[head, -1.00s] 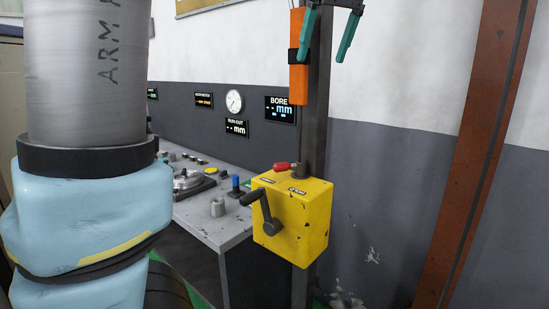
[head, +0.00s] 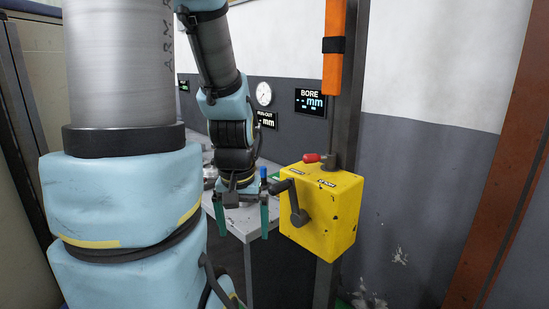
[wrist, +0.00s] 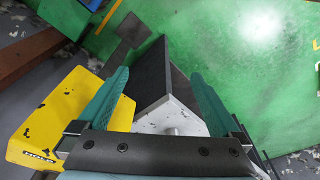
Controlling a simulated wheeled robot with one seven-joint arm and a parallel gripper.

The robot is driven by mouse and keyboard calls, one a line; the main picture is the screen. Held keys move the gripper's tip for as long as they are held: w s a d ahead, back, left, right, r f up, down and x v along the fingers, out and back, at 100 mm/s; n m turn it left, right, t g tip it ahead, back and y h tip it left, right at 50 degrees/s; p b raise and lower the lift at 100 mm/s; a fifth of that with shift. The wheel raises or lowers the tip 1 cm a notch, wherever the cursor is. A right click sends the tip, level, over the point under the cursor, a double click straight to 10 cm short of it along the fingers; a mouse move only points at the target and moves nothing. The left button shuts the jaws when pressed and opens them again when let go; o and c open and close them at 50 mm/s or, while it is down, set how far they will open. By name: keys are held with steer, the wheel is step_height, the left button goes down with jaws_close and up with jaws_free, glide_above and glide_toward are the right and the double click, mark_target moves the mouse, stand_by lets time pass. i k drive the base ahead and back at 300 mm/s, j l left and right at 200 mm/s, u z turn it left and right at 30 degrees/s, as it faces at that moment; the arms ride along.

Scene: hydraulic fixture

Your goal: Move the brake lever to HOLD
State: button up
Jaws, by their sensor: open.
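A yellow box (head: 320,215) is fixed to a dark post. A black crank (head: 292,200) sits on the box's front. My gripper (head: 242,225) is open and empty, fingers pointing down, left of the box and apart from it. In the wrist view the open fingers (wrist: 158,78) have the yellow box (wrist: 65,110) beside the left one. A HOLD label (wrist: 39,156) shows there; the red grip does not.
A grey console table (head: 240,222) stands behind my gripper. An orange bar (head: 333,70) hangs on the post above the box. A rust-red beam (head: 500,180) stands at the right. Green floor (wrist: 245,80) is open beyond the fingers in the wrist view.

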mark_target(331, 160)
steer(key=i+j+u, duration=0.35)
steer(key=i+j, duration=0.35)
steer(key=i, duration=0.15)
